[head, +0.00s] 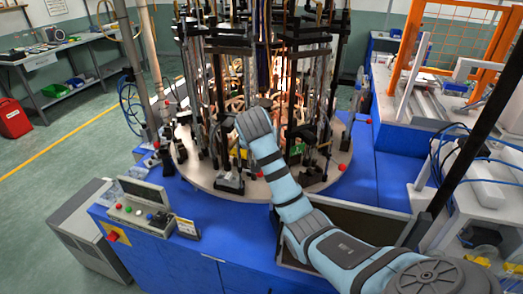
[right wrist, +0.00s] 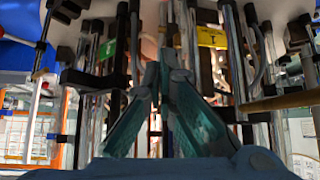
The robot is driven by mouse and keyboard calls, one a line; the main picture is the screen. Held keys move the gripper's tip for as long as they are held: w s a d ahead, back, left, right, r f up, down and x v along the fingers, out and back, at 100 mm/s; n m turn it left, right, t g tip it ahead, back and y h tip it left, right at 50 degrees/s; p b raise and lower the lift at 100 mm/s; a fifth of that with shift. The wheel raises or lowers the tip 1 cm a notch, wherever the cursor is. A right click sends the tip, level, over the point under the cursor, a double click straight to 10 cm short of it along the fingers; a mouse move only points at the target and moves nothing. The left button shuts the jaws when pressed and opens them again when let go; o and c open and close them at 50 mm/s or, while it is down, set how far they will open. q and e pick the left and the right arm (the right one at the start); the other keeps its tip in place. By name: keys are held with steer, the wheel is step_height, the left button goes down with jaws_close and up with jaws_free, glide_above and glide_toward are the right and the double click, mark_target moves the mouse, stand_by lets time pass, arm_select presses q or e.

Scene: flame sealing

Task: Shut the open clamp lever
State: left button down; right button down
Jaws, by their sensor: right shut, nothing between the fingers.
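My right arm reaches in from the lower right in the head view, its wrist (head: 255,125) in front of the round machine table (head: 225,187). The fingers are hidden behind the wrist there. In the right wrist view my right gripper (right wrist: 160,70) is shut and empty, its tips together among the dark upright rods and clamps. A yellow tag (right wrist: 212,38) shows right of the tips and a green tag (right wrist: 108,48) left of them. I cannot tell which clamp lever is open, or whether the tips touch one. My left gripper is not in view.
Tall rods and clamp stations crowd the round table, with an orange glow among them. A control panel (head: 143,203) stands at the front left of the blue base (head: 190,255). An orange guard frame (head: 478,45) stands at the right.

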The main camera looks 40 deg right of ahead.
steer(key=x, duration=0.8)
steer(key=s+a+p, duration=0.1)
steer(key=s+a, duration=0.2)
steer(key=shift+f+p, duration=0.25)
steer(key=shift+p, duration=0.1)
